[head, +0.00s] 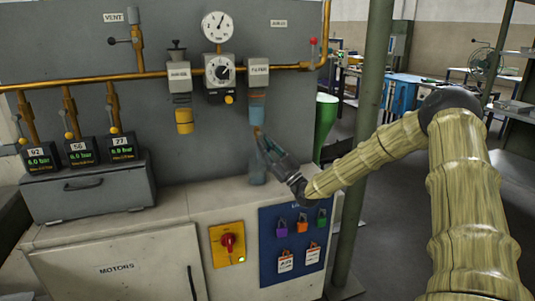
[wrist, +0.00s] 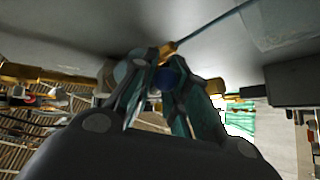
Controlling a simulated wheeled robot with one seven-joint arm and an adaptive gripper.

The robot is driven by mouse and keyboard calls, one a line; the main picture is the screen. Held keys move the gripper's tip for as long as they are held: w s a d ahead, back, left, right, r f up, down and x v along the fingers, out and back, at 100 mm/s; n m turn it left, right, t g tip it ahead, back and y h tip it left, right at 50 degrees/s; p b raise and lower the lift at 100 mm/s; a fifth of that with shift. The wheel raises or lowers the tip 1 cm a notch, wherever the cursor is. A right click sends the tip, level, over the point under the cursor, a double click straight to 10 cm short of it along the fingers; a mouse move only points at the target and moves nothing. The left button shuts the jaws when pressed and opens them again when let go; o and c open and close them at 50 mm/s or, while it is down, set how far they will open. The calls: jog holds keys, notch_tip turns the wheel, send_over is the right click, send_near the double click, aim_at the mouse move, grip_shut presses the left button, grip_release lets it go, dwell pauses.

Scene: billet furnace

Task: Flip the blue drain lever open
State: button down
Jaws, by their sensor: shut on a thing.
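The filter (head: 258,70) hangs from the brass pipe on the grey panel, with a bluish bowl (head: 257,108) below it. My gripper (head: 262,138) is just under that bowl, reaching in from the right. In the wrist view, the blue drain lever (wrist: 167,77) shows as a dark blue piece between the two fingers of my gripper (wrist: 165,80), which are shut on it. A brass fitting (wrist: 168,48) is just beyond the fingertips. The lever is hidden by the fingers in the head view, and its angle cannot be told.
A dial unit (head: 219,72) and a yellow-bowled unit (head: 183,115) hang left of the filter. A blue lock board (head: 293,240) and a red switch (head: 230,243) are on the cabinet below. A green post (head: 366,130) stands close behind my forearm.

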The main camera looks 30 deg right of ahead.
jog(key=m+h+b, duration=0.1)
jog(key=m, duration=0.1)
jog(key=m+t+h+b, duration=0.1)
jog(key=m+h, duration=0.1)
jog(key=a+m+t+h, duration=0.1)
jog(key=m+h, duration=0.1)
jog(key=shift+w+f+b, duration=0.1)
jog(key=shift+f+b, duration=0.2)
jog(key=shift+b, duration=0.1)
jog(key=shift+r+m+t+h, duration=0.1)
jog(key=shift+m+t+h, duration=0.2)
jog(key=shift+m+h, duration=0.2)
jog(key=c, duration=1.6)
grip_release()
